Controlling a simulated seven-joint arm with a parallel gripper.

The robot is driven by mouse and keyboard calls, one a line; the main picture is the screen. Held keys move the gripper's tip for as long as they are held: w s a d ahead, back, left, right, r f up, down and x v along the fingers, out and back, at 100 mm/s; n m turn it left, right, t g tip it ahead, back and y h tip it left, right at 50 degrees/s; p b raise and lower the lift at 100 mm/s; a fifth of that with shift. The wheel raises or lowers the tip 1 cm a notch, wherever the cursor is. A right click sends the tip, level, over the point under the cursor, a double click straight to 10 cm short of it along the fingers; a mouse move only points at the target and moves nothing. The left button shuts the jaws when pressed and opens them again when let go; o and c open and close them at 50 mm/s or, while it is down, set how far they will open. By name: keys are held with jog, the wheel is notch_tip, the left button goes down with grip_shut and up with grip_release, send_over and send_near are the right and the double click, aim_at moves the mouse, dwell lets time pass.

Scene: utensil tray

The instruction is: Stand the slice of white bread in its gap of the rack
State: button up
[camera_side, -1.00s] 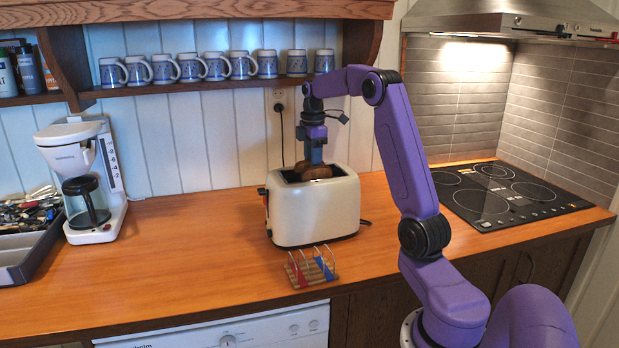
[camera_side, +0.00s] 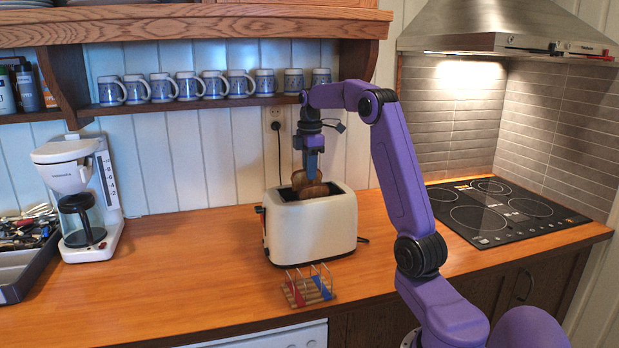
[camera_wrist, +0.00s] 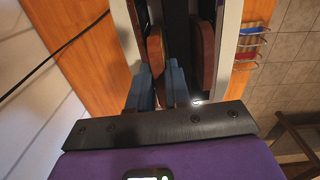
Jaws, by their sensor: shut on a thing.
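My gripper (camera_side: 312,173) is over the white toaster (camera_side: 312,228), pointing down. In the wrist view its blue fingers (camera_wrist: 161,85) are on either side of a brown-crusted bread slice (camera_wrist: 155,55), the one nearer the wall. This slice (camera_side: 300,180) stands upright, partly raised out of the toaster. A second brown slice (camera_side: 314,191) stands in the slot nearer the front; it also shows in the wrist view (camera_wrist: 203,52). Both look brown, and I cannot tell which is white bread. The wooden rack (camera_side: 310,292) with wire loops and red and blue markings stands in front of the toaster, empty.
A coffee maker (camera_side: 80,195) and a cutlery tray (camera_side: 20,265) stand at the left. A shelf of mugs (camera_side: 190,87) runs along the wall behind. A hob (camera_side: 500,212) lies at the right. The counter between coffee maker and toaster is clear.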

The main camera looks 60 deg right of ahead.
jog(key=shift+r, duration=6.15)
jog(key=s+a+n, duration=1.2)
jog(key=a+n, duration=0.5)
jog(key=n, duration=0.1)
notch_tip(320, 180, down, 26)
jog(key=shift+r, duration=0.15)
jog(key=shift+o, duration=1.2)
jog(key=o, duration=0.4)
